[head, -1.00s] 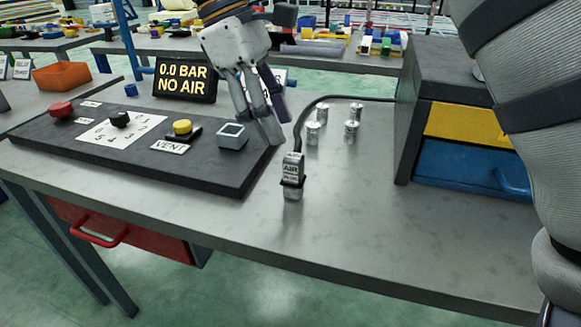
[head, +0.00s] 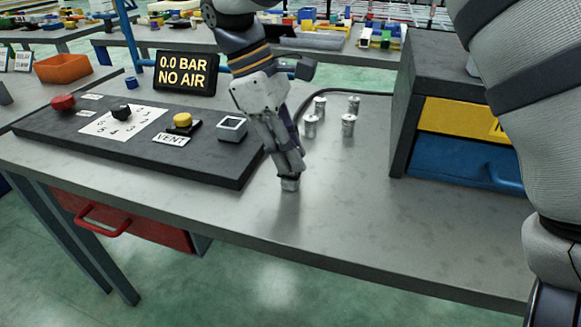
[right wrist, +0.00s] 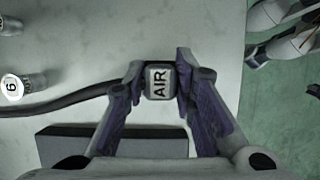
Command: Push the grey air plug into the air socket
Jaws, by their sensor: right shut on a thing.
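My right gripper (head: 289,168) is shut on the grey air plug (head: 290,184) at the front of the bench. In the head view the fingers hide most of the plug, and only its lower end shows near the bench top. In the right wrist view the plug (right wrist: 159,83), marked AIR, sits between the two fingertips, with its dark cable running left. The air socket (head: 232,127) appears to be the grey square fitting at the right end of the dark panel, left of the gripper. My left gripper is not in view.
The dark panel (head: 215,172) carries a red button (head: 63,103), a black knob (head: 121,112) and a yellow VENT button (head: 182,120). A sign (head: 186,73) reads 0.0 BAR NO AIR. Several metal cylinders (head: 348,125) stand behind the gripper. A drawer cabinet (head: 401,120) stands right.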

